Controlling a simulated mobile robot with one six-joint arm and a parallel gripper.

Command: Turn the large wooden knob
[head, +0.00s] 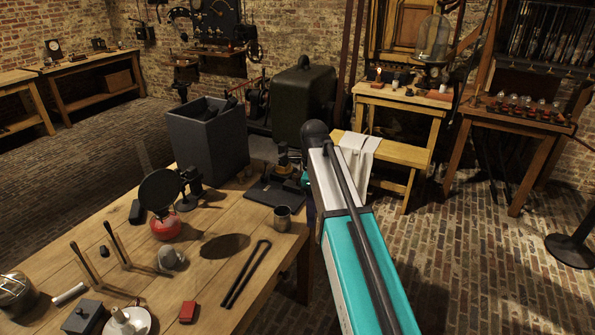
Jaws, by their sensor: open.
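I cannot make out a large wooden knob for certain. A dark device (272,190) on a flat base stands at the far right corner of the wooden table. It has small brownish parts, too small to identify, and my arm partly covers it. My arm, teal and white with a black hose, reaches up from the bottom right and ends in a dark rounded joint beside this device.
The wooden table (215,205) holds a red-based round black disc (160,190), a metal cup (282,217), black tongs (246,272) and a small red box (188,312). A grey open bin (205,145) stands behind.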

